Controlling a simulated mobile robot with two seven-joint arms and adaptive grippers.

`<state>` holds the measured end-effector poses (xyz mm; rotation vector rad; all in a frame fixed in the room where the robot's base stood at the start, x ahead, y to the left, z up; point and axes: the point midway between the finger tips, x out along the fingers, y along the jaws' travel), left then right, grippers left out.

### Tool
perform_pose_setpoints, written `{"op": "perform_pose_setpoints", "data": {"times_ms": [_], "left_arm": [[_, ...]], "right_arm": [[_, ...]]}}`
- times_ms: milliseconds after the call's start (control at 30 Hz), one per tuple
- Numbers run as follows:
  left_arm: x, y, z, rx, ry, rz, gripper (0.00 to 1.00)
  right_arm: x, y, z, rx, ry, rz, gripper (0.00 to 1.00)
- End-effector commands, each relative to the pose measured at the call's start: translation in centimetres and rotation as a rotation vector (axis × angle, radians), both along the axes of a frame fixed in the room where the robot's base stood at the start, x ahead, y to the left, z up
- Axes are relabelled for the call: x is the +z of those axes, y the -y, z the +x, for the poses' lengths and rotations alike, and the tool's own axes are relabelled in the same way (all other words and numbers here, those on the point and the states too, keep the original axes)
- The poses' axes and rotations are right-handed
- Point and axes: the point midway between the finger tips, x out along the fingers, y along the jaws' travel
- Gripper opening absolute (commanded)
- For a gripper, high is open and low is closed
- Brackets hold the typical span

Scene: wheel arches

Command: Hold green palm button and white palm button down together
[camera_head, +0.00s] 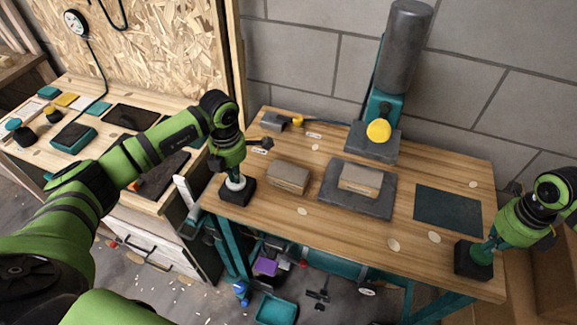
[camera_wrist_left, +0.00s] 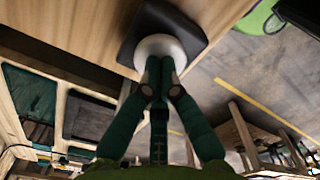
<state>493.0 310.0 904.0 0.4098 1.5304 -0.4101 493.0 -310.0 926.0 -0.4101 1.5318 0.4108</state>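The white palm button (camera_head: 236,184) sits on a black box (camera_head: 238,195) at the front left corner of the bench. My left gripper (camera_head: 234,175) points down at it from above. In the left wrist view my left gripper's fingertips (camera_wrist_left: 160,66) are together, empty, and against or just over the white dome (camera_wrist_left: 160,46). A second black box (camera_head: 468,262) stands at the front right corner. My right gripper (camera_head: 484,248) points down over it, and its teal fingers merge with the green button there, so button, contact and finger opening are unclear.
The wooden bench (camera_head: 320,226) holds a tan block (camera_head: 289,176), another block (camera_head: 360,180) on a grey plate (camera_head: 330,198), and a dark green mat (camera_head: 449,208). A press (camera_head: 402,55) with a yellow knob (camera_head: 379,131) stands at the back. A side table (camera_head: 85,150) adjoins left.

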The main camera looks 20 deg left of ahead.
Motion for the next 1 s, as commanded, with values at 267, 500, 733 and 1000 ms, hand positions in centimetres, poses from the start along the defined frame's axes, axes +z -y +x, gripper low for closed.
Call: {"op": "perform_pose_setpoints", "data": {"times_ms": [267,500,733,1000], "left_arm": [[-0.1,0.0,-0.1,-0.001,-0.003,0.001,0.00],[-0.1,0.0,-0.1,-0.001,-0.004,0.000,0.00],[-0.1,0.0,-0.1,-0.001,-0.004,0.000,0.00],[-0.2,0.0,-0.1,-0.001,-0.004,0.000,0.00]], "right_arm": [[-0.9,0.0,0.0,0.000,0.000,0.000,0.00],[-1.6,0.0,0.0,0.000,0.000,-0.001,0.00],[-2.3,0.0,0.0,-0.001,0.000,0.000,0.00],[-2.3,0.0,0.0,0.000,-0.001,-0.001,0.00]]}}
